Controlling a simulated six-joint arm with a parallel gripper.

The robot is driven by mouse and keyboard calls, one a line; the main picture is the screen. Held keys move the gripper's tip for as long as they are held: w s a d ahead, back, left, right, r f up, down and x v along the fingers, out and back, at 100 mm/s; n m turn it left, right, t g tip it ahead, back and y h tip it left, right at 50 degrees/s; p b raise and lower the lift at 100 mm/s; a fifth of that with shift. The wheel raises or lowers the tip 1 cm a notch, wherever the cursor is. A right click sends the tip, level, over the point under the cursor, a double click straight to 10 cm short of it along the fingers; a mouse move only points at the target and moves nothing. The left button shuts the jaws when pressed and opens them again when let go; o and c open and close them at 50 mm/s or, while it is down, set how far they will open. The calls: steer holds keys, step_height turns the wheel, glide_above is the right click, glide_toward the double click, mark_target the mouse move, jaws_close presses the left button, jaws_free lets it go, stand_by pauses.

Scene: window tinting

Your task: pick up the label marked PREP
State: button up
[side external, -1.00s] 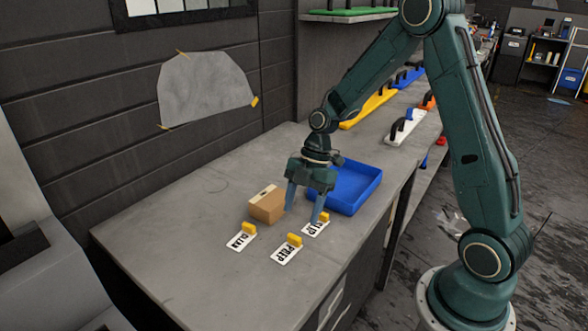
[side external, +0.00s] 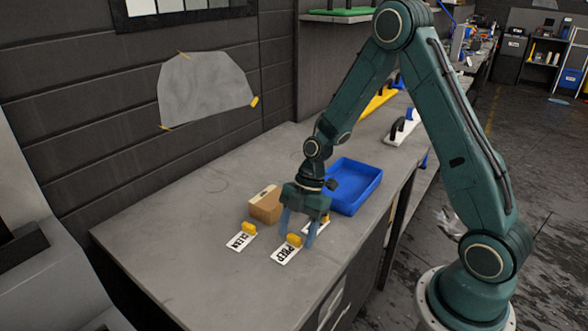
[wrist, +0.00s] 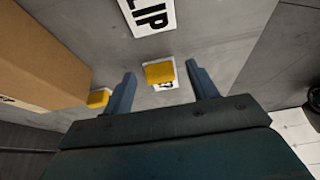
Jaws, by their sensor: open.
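The PREP label (side external: 284,256) is a white card with black letters and a yellow block grip, lying flat on the grey bench. My gripper (side external: 297,237) is open, pointing down just above its yellow block. In the wrist view, a yellow block (wrist: 160,73) on a mostly hidden white card sits between my two spread fingers (wrist: 161,71), with a gap on both sides. The CLEAN label (side external: 240,242) lies to the left.
A cardboard box (side external: 265,205) stands close behind the labels, and it fills the left of the wrist view (wrist: 40,60). A blue tray (side external: 352,205) sits behind my gripper to the right. The front left of the bench (side external: 170,250) is bare.

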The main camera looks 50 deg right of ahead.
steer(key=shift+c, duration=0.2)
stand_by(0.3)
steer(key=c, duration=1)
steer(key=shift+r, duration=0.15)
step_height(320, 180, up, 20)
steer(key=shift+f, duration=0.15)
stand_by(0.5)
